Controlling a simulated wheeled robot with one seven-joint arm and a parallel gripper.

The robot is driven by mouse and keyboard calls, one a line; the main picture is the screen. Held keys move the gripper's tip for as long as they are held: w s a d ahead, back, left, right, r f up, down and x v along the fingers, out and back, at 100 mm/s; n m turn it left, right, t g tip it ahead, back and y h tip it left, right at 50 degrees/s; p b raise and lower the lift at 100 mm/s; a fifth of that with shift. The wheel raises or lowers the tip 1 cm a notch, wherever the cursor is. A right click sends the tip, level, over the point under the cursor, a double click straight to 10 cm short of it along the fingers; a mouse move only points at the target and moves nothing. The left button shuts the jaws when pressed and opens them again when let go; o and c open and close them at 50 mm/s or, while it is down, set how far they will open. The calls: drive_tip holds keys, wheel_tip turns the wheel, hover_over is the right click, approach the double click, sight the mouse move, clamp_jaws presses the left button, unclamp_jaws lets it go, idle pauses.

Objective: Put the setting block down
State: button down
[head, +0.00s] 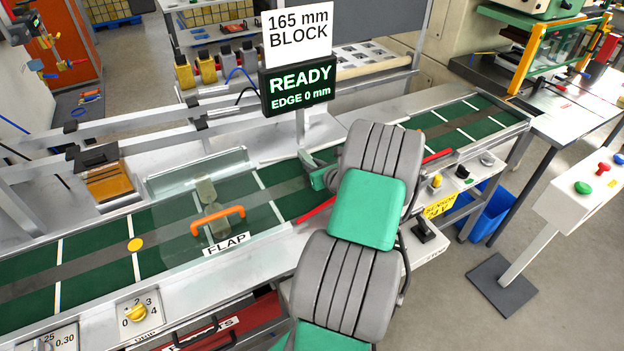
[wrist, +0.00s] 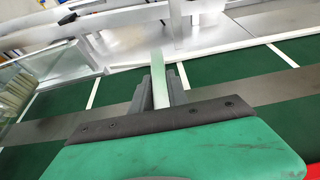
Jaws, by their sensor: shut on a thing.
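My gripper (wrist: 161,92) is shut on the setting block (wrist: 160,75), a narrow, pale grey-green bar that sticks out past the dark fingertips in the wrist view. The block points across the green belt (wrist: 225,87) towards the bright metal rail on its far side. I cannot tell whether it touches the belt or the rail. In the head view my gripper (head: 322,177) is over the belt, just below the display, mostly hidden behind my own arm.
A sign (head: 298,37) reads "165 mm BLOCK"; the display (head: 297,87) reads "READY, EDGE 0 mm". A clear flap (head: 180,230) with an orange handle (head: 217,220) covers the belt to the left. A yellow disc (head: 135,244) lies on the belt further left. Right of my arm the belt looks clear.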

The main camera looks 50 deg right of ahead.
wheel_tip(320, 180, down, 3)
drive_tip(key=shift+r+b, duration=0.1)
drive_tip(key=shift+b, duration=0.5)
drive_tip(key=shift+a+r, duration=0.1)
drive_tip(key=shift+r, duration=0.1)
drive_tip(key=shift+f, duration=0.1)
drive_tip(key=c, duration=1.3)
unclamp_jaws()
drive_tip(key=shift+f, duration=0.1)
drive_tip(key=shift+s+r+p, duration=0.25)
drive_tip(key=shift+r+p, duration=0.15)
drive_tip(key=shift+p, duration=0.05)
drive_tip(key=p+v, duration=0.5)
drive_tip(key=v, duration=0.6)
drive_tip(key=shift+s+a, duration=0.2)
drive_tip(key=shift+s, duration=0.05)
